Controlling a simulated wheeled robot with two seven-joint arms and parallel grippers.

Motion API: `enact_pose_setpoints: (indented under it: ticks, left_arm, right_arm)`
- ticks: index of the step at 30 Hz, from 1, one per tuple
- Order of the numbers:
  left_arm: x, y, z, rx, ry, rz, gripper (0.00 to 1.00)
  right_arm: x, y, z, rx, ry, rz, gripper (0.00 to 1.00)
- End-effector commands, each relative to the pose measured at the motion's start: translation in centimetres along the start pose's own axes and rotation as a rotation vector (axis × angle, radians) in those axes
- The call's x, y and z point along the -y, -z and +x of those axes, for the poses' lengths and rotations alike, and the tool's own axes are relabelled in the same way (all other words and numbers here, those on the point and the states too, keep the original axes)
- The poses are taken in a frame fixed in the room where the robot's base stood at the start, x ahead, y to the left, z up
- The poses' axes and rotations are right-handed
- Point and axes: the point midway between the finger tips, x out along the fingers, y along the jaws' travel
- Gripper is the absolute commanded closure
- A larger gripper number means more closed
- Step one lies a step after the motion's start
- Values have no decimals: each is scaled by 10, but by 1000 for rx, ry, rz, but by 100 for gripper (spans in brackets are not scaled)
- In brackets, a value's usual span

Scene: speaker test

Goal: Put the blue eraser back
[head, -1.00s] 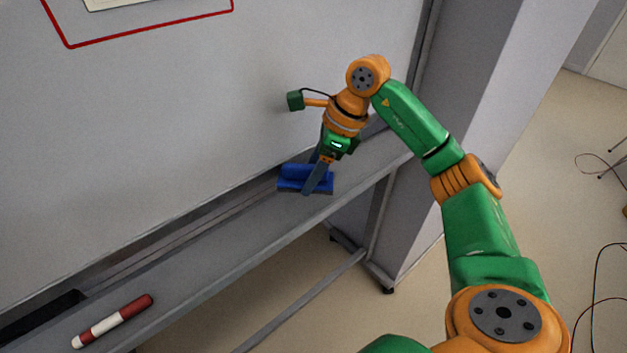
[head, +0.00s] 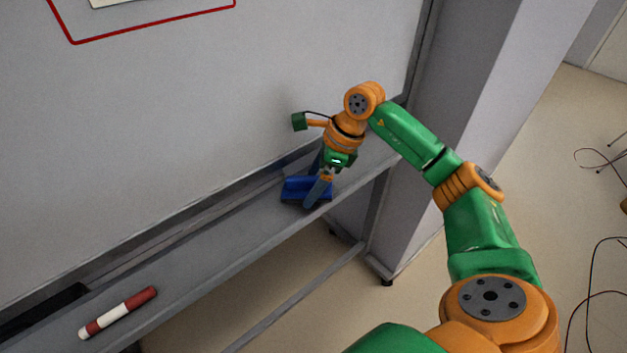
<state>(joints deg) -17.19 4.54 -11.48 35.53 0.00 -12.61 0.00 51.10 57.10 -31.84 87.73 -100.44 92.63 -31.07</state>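The blue eraser (head: 294,189) is at the far right end of the grey ledge (head: 205,232) under the whiteboard. It has a blue top and a darker underside, low at the ledge; I cannot tell whether it touches it. My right gripper (head: 317,188) points down at the eraser's right part. One finger crosses its near side and the other goes down behind it. The gripper looks shut on the eraser, though the far fingertip is hidden. My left gripper is not in view.
A red and white marker (head: 118,312) lies on the near left part of the ledge. The whiteboard (head: 190,110) rises behind the ledge, and a grey pillar (head: 465,110) stands to the right. The ledge between marker and eraser is clear. Cables (head: 592,290) lie on the floor at right.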

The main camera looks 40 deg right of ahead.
Motion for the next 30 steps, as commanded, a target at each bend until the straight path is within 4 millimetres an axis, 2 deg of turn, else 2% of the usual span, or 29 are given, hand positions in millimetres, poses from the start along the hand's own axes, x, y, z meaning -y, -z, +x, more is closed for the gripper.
enact_pose_setpoints:
  ticks: [8, 11, 12, 15, 22, 25, 30]
  left_arm:
    - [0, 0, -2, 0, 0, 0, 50]
    - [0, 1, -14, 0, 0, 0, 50]
    - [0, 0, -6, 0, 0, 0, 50]
    - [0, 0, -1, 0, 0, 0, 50]
    - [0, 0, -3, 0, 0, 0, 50]
    - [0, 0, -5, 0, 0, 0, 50]
    - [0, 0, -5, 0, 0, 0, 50]
  right_arm:
    - [0, -1, -2, 1, 0, 0, 8]
    - [0, -7, -15, 2, 1, 0, 8]
    - [1, -4, -18, 3, 4, 0, 8]
    - [2, -4, -44, 5, 8, 1, 8]
    - [1, -5, -109, 5, 4, 1, 8]
    - [1, -5, -123, 2, 1, 0, 8]
    - [0, -4, -129, 0, -1, -1, 8]
